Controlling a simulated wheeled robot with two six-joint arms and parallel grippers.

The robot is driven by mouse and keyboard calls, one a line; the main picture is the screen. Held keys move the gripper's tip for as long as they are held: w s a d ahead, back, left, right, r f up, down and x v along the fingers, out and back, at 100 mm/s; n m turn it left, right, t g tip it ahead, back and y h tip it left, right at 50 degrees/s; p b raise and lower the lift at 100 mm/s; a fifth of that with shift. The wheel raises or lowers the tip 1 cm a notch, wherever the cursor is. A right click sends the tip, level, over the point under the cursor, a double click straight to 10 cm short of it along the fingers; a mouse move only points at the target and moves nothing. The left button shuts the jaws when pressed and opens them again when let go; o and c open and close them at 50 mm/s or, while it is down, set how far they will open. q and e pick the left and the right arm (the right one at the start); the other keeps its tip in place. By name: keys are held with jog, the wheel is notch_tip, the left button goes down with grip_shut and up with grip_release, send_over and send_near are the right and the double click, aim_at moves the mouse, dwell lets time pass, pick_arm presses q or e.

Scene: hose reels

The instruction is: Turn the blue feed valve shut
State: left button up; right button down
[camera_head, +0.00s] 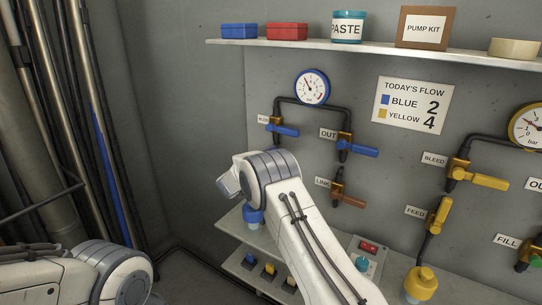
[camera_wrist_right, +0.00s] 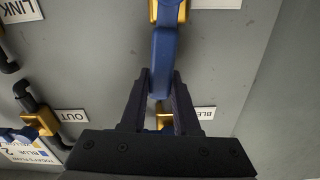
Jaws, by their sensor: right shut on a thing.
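The blue feed valve shows in the right wrist view, with a brass-yellow body at the top edge and a long blue handle (camera_wrist_right: 162,55) reaching toward the upside-down BLEED label. My right gripper (camera_wrist_right: 161,78) is shut on the blue handle near its free end, one dark finger on each side. In the head view my right arm hides this valve and the gripper's fingers. My left arm shows at the lower left of the head view, but its gripper is out of view.
The blue bleed valve (camera_head: 284,130), blue OUT valve (camera_head: 357,148) and brown LINK valve (camera_head: 348,197) sit close around my right arm. Yellow valves (camera_head: 440,214) are at right. A shelf (camera_head: 390,47) runs above, and pipes stand at left.

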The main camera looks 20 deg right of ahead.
jog(key=s+d+f+m+b, duration=0.2)
jog(key=m+b, duration=0.6)
jog(key=b, duration=0.4)
jog(key=s+d+f+m+b, duration=0.2)
jog(key=s+f+m+b, duration=0.2)
jog(key=b, duration=0.9)
jog(key=shift+d+f+m+b, duration=0.35)
jog(key=shift+f+m, duration=1.3)
jog(key=shift+m, duration=0.75)
jog(key=shift+s, duration=0.15)
jog(key=c, duration=0.6)
grip_release()
jog(key=shift+c, duration=0.2)
jog(key=shift+r, duration=0.1)
